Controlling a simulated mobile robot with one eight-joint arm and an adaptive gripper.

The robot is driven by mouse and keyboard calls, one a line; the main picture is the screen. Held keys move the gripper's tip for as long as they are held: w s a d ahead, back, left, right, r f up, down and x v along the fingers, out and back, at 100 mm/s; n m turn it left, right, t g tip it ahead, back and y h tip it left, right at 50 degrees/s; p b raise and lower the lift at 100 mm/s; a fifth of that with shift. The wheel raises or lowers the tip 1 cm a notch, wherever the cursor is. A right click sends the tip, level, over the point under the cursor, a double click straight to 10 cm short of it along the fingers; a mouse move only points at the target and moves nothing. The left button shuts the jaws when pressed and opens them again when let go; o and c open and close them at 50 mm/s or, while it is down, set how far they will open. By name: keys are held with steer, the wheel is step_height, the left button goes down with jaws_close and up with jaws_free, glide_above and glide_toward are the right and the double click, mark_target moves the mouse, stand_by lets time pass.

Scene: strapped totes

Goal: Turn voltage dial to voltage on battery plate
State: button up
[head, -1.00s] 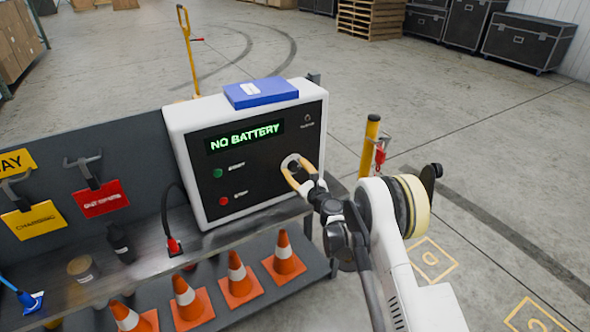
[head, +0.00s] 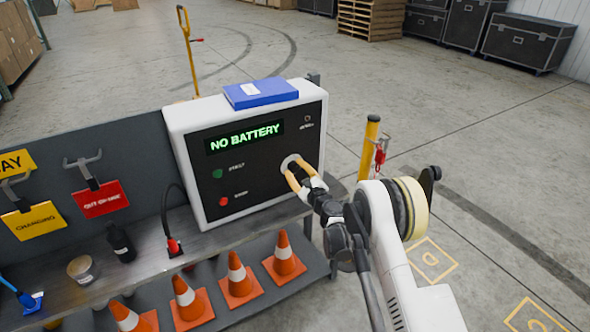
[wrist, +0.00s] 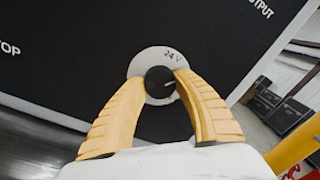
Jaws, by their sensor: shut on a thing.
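The white charger (head: 255,212) stands on the bench, and its display reads NO BATTERY. The voltage dial shows in the wrist view as a dark round knob (wrist: 159,82) on a pale disc marked 24 V (wrist: 172,55). In the head view my fingers cover most of the dial. I see no battery plate in these frames.
A blue box (head: 262,93) lies on top of the charger. Green START (head: 217,174) and red STOP (head: 224,201) buttons are left of the dial. A yellow post (head: 368,148) stands right of the bench. Orange cones (head: 284,256) sit on the lower shelf.

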steer(key=n, duration=0.3)
steer(key=shift+n+y, duration=0.3)
steer(key=shift+n, duration=2.2)
steer(key=o, duration=1.2)
steer(key=shift+w, duration=0.1)
steer(key=shift+d, duration=0.1)
steer(key=v, duration=0.7)
steer(key=shift+s+d+f, duration=0.1)
steer(key=shift+s+d, duration=0.05)
steer(key=shift+s, duration=0.05)
